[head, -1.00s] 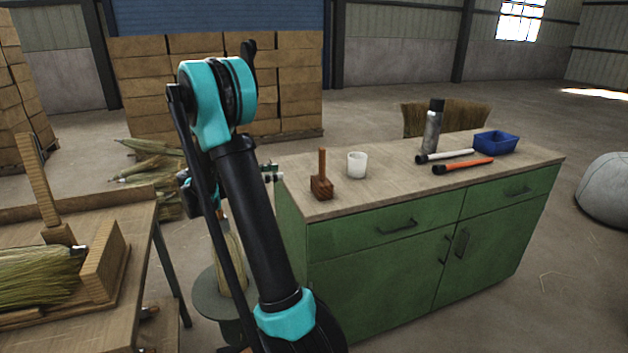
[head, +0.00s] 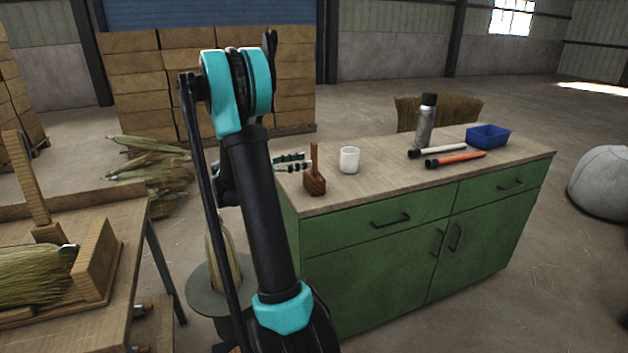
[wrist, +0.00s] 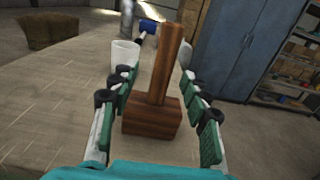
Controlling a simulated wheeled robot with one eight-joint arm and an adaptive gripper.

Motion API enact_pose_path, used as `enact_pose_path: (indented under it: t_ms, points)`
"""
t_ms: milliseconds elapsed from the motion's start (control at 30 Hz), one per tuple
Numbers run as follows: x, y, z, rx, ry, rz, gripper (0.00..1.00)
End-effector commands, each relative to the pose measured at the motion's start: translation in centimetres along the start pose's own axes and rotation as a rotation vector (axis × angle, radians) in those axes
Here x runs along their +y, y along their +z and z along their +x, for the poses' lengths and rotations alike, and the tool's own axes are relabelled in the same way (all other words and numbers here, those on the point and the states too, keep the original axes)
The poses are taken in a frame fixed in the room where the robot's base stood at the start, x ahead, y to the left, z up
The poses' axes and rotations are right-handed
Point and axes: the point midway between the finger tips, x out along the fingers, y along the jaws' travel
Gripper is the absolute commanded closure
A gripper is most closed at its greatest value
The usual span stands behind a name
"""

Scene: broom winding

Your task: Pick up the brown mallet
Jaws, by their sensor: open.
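The brown wooden mallet (head: 315,182) stands head-down with its handle upright near the left end of the green cabinet's wooden top (head: 400,180). My gripper (head: 293,163) is at the mallet's left in the head view, close to the handle. In the wrist view the mallet (wrist: 152,115) sits between the two spread fingers of my gripper (wrist: 157,110), its handle pointing up. The fingers are open, one on each side, with gaps showing beside the mallet head. Part of my gripper is hidden behind my arm in the head view.
A white cup (head: 349,160) stands close to the mallet's right. Farther right are a metal spray can (head: 425,125), a white-handled tool (head: 440,151), an orange-handled tool (head: 458,159) and a blue bin (head: 488,137). A wooden bench with broom straw (head: 35,275) is at left.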

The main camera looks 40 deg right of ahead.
Motion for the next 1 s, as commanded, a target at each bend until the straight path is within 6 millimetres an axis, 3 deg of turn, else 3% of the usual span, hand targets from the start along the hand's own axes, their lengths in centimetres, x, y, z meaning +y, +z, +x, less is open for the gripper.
enact_pose_path:
  t_ms: [333, 600, 1000]
  points:
    - [-0.5, -0.6, 4.4, 0.000, -0.002, 0.000, 0.53]
    - [-0.5, -0.6, 4.9, 0.000, 0.000, 0.000, 0.53]
    - [-0.4, -0.6, 4.8, 0.000, 0.000, 0.000, 1.00]
